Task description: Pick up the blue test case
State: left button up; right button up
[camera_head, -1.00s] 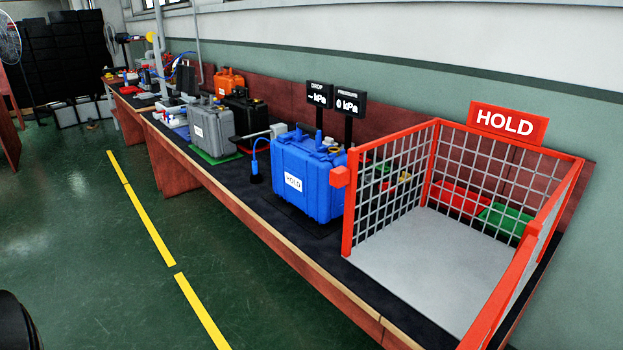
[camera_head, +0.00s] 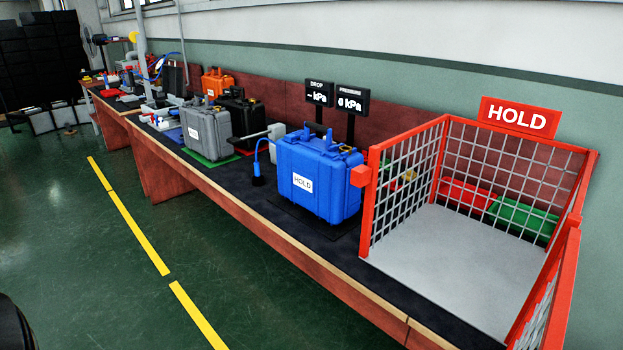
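The blue test case (camera_head: 325,193) stands upright on the black bench top in the head view, left of the red cage. A white label reading HOLD is on its front, and latches or fittings show on its top. A small dark-blue cylinder (camera_head: 258,179) with a blue hose stands just left of it. A grey arm-like fixture (camera_head: 258,134) reaches towards the case's upper left; I cannot tell whether it touches. Neither of my grippers is in view. A dark rounded shape shows at the lower left edge, too little of it to identify.
The red mesh cage (camera_head: 458,257) with a HOLD sign (camera_head: 519,118) stands right of the case, its grey floor empty. Grey (camera_head: 206,134), black (camera_head: 240,115) and orange (camera_head: 217,83) cases stand further left. Two displays (camera_head: 335,95) rise behind. The green floor before the bench is clear.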

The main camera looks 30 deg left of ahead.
aim_at(313, 173)
jog(key=k+j+z, duration=0.1)
jog(key=j, duration=0.35)
jog(key=k+j+z, duration=0.1)
jog(key=j, duration=0.35)
jog(key=i+j+u, duration=0.1)
jog(key=j, duration=0.35)
jog(key=i+j+u, duration=0.15)
jog(key=j, duration=0.25)
jog(key=k+j, duration=0.05)
